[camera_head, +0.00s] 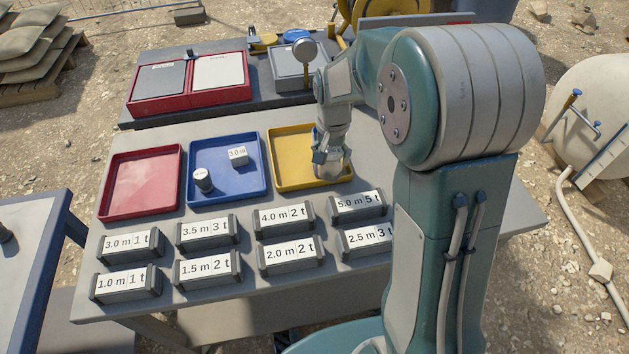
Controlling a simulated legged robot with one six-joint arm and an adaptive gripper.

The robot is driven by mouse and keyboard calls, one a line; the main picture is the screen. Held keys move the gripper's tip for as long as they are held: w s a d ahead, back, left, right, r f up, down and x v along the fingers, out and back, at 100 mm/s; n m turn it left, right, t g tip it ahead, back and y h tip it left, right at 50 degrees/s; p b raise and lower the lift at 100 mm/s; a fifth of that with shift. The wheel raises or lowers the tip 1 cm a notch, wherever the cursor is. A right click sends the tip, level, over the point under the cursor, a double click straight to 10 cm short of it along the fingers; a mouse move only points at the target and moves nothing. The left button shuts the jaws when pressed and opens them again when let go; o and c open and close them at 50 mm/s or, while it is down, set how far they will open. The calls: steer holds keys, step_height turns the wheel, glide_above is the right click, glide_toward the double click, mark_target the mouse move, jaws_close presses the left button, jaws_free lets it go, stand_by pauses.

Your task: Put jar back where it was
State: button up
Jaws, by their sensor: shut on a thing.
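My gripper (328,158) points down over the right part of the yellow tray (285,172). It is shut on a small pale thing (329,171), which looks like a jar but is partly hidden by the fingers. I cannot tell whether this thing touches the tray floor. In the blue tray (225,188), a small grey cylinder with a light top (203,181) stands at the lower left. A white labelled block (238,156) lies at the upper right of the same tray. The red tray (139,187) at the left is empty.
Two rows of label blocks, including one marked 4.0 m 2 t (285,219), stand along the front of the grey table (345,290). Behind are a red double case (189,101) and a grey box (293,73).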

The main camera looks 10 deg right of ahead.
steer(key=a+f, duration=0.1)
steer(key=f, duration=0.1)
steer(key=a+f, duration=0.1)
steer(key=f, duration=0.2)
steer(key=a+f, duration=0.2)
steer(key=shift+s+f, duration=0.4)
steer(key=o, duration=1.1)
steer(key=shift+f, duration=0.1)
